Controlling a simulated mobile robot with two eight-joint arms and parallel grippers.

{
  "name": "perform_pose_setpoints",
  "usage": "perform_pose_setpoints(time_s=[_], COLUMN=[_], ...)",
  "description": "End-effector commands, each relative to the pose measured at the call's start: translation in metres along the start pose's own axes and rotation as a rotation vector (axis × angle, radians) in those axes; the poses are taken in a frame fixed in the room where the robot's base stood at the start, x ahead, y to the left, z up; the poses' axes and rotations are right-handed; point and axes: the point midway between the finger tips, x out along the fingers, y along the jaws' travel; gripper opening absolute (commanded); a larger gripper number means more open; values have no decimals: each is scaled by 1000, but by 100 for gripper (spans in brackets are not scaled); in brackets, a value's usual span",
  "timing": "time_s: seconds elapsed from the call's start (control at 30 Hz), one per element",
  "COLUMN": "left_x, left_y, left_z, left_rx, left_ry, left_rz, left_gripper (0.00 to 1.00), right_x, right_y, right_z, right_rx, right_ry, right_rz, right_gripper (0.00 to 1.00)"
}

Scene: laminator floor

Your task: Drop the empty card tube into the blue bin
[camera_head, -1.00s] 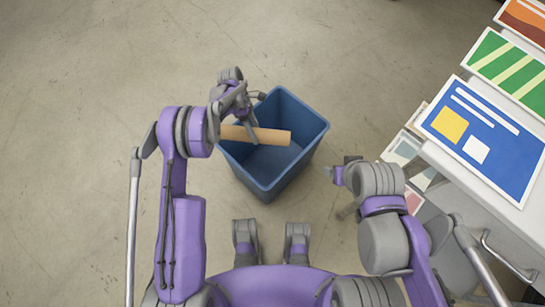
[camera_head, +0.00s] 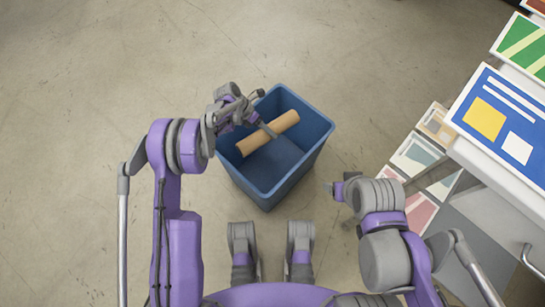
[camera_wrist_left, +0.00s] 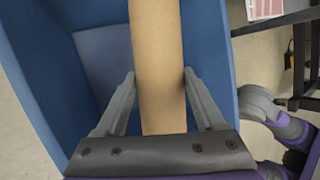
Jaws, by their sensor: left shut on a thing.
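The tan card tube (camera_head: 284,122) is held over the open top of the blue bin (camera_head: 268,196), slanting up to the right in the head view. My left gripper (camera_head: 268,129) is shut on the tube near its middle. In the left wrist view the fingers (camera_wrist_left: 160,76) lie on either side of the tube (camera_wrist_left: 157,45), with the blue bin wall (camera_wrist_left: 211,50) around and below. How far the tube is above or below the rim is hard to tell. My right gripper (camera_head: 337,190) is apart from the bin, to its right; its jaws are unclear.
A white table (camera_head: 500,170) with colourful printed sheets (camera_head: 497,120) stands at the right. More prints (camera_head: 415,157) sit lower, beside it. The concrete floor (camera_head: 380,60) behind and left of the bin is clear.

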Motion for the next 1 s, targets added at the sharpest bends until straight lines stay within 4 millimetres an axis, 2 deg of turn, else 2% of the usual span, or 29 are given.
perform_pose_setpoints(time_s=[0.1, 0.37, 0.4, 0.53, 0.57, 0.83, 1.0], left_x=[8, 8, 8, 8, 8, 6, -17], left_y=[4, 5, 5, 5, 5, 5, 4], left_z=[-3, -4, -4, -4, -4, -4, -4], left_rx=[0, 1, 1, 1, 1, 1, 0], left_ry=[0, 0, 0, 0, 0, 0, -1], left_rz=[0, 0, 0, 0, 0, 0, 2], left_gripper=[40, 40, 74, 98, 100, 100, 100], right_x=[5, 4, 4, 4, 4, 4, -2], right_y=[0, 0, 0, 0, 0, 0, 0], right_z=[1, 1, 1, 1, 1, 1, 0], right_rx=[0, 0, 0, 0, 0, 0, 0], right_ry=[-1, -1, -1, -1, -1, -1, 1], right_rz=[0, 0, 0, 0, 0, 0, 0], right_gripper=[71, 71, 71, 71, 71, 71, 71])
